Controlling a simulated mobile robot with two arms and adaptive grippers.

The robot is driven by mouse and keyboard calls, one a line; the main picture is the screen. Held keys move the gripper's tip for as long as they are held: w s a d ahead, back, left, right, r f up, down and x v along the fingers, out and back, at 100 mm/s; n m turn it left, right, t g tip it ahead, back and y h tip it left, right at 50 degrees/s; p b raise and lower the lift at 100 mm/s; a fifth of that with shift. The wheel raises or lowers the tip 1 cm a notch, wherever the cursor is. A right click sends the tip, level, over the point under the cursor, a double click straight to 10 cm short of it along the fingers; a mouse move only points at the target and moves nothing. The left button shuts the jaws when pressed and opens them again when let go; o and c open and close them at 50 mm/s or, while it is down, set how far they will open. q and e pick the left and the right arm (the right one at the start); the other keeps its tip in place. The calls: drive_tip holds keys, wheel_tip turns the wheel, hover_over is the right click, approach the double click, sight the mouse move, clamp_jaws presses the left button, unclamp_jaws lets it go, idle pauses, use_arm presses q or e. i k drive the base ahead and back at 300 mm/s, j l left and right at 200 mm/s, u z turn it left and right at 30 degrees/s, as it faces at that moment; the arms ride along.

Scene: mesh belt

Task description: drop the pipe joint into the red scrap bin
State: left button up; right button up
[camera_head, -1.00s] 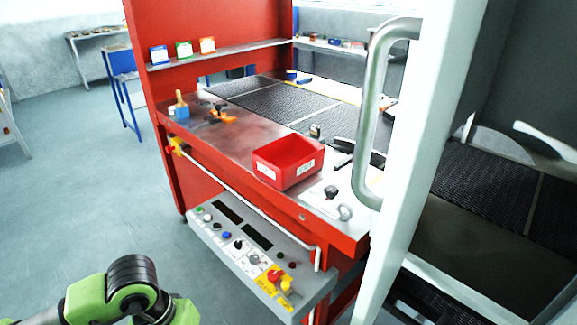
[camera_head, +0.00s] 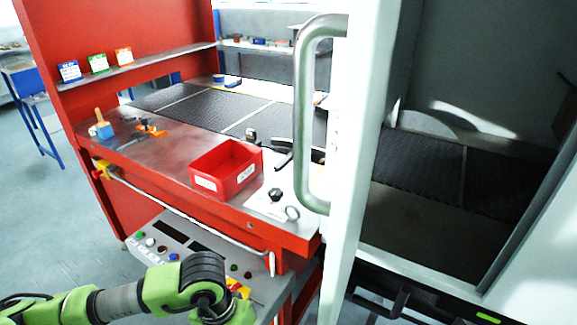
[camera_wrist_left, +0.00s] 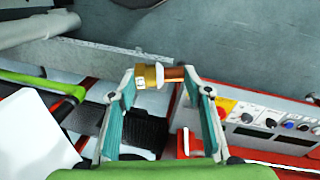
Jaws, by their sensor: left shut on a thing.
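The red scrap bin (camera_head: 208,186) is an open box with white labels, standing on the red-edged metal bench (camera_head: 160,165) in the head view. It looks empty as far as I can see inside. The pipe joint (camera_wrist_left: 149,77) shows in the left wrist view, with a brass-coloured end and a copper-coloured end. My left gripper (camera_wrist_left: 163,77) is shut on it, its teal fingers at either side. In the head view my left arm's green links are at the bottom, well below the bin; the gripper itself is out of that frame. My right gripper is not in view.
A white post with a large metal handle (camera_head: 304,120) stands right of the bin. A brush (camera_head: 102,125) and orange-handled tool (camera_head: 150,131) lie on the bench's left part. A control panel (camera_head: 165,240) juts out below the bench. Dark mesh belt (camera_head: 215,103) runs behind.

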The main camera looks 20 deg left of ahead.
sight(219, 177)
drive_tip(key=j+z, duration=0.25)
drive_tip(key=j, duration=0.35)
drive_tip(key=j+z, duration=0.25)
drive_tip(key=j, duration=0.35)
drive_tip(key=k+j+z, duration=0.1)
drive_tip(key=j+z, duration=0.15)
drive_tip(key=j, duration=0.35)
drive_tip(key=k+j+z, duration=0.1)
drive_tip(key=j+z, duration=0.15)
drive_tip(key=j, duration=0.3)
